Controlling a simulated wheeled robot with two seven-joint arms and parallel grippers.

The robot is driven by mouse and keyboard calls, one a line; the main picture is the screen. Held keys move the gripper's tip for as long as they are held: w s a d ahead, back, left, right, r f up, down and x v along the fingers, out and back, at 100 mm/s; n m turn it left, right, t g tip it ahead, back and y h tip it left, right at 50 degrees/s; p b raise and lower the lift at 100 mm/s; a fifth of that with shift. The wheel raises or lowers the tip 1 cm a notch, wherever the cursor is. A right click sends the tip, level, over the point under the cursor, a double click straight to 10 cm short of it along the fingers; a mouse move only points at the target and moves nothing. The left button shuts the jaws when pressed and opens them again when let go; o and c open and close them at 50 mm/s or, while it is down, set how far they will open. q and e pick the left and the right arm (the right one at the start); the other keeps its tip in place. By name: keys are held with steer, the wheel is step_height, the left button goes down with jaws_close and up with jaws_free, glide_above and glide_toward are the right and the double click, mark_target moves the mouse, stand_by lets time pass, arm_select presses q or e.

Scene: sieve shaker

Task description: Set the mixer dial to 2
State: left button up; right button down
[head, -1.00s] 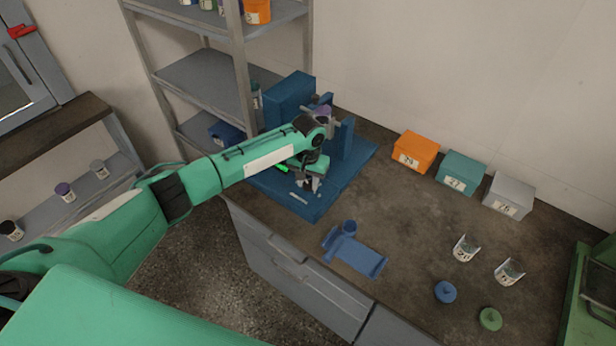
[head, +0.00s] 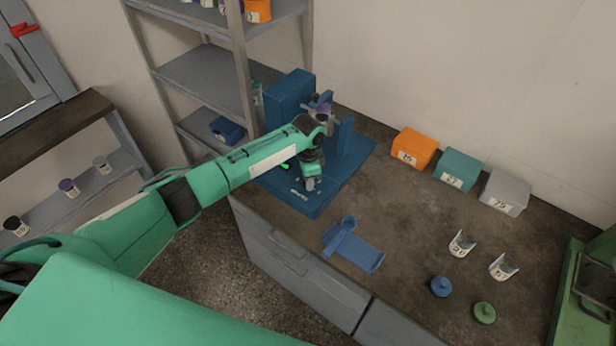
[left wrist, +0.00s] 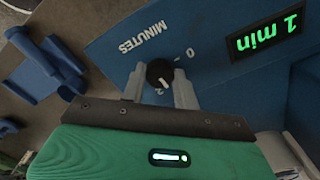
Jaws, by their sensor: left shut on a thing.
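The blue mixer (head: 289,94) stands at the back of the counter by the shelf rack. Its black dial (left wrist: 160,73) shows in the left wrist view, on a blue panel marked MINUTES, with a 0 at its upper right and a 2 just below it. The dial's white mark points down and slightly right in that view. The green display (left wrist: 267,37) reads "1 min", upside down. My left gripper (left wrist: 160,80) is shut on the dial, one finger on each side; in the head view the gripper (head: 309,184) hides the dial. My right gripper is not in view.
A blue holder (head: 355,250) lies at the counter's front edge. Orange (head: 414,149), teal (head: 459,169) and grey (head: 504,193) boxes stand along the wall. The counter's middle is clear.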

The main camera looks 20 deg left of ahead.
arm_select(q)
steer(key=m, duration=0.4)
steer(key=shift+m, duration=1.5)
steer(key=o, duration=1)
steer(key=shift+c, duration=0.2)
step_height(320, 180, up, 14)
steer(key=b, duration=0.3)
